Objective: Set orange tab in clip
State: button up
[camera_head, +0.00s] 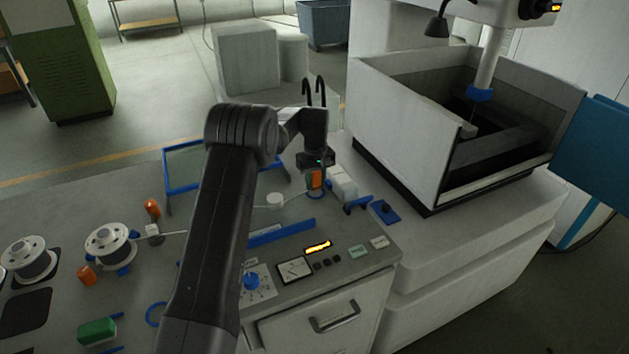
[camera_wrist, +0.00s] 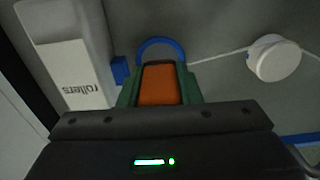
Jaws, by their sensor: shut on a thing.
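The orange tab (camera_wrist: 160,84) sits between the green fingers of my gripper (camera_wrist: 158,92) in the wrist view. In the head view the orange tab (camera_head: 316,180) shows just under my gripper (camera_head: 317,168), low over the bench. My gripper is shut on the tab. I cannot tell whether tab and clip touch.
A white box marked "rollers" (camera_wrist: 77,78) stands close on the left in the wrist view. A white round roller (camera_wrist: 273,59) with a wire is on the right. The machine tank (camera_head: 400,128) stands right of my gripper. A blue bar (camera_head: 282,232) lies in front.

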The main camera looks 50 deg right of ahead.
jog(key=shift+f, duration=0.2)
jog(key=shift+f+b, duration=0.4)
jog(key=shift+f, duration=0.1)
jog(key=o, duration=1.1)
notch_tip(320, 180, up, 14)
jog(key=shift+f+b, duration=0.15)
jog(key=shift+b, duration=1.1)
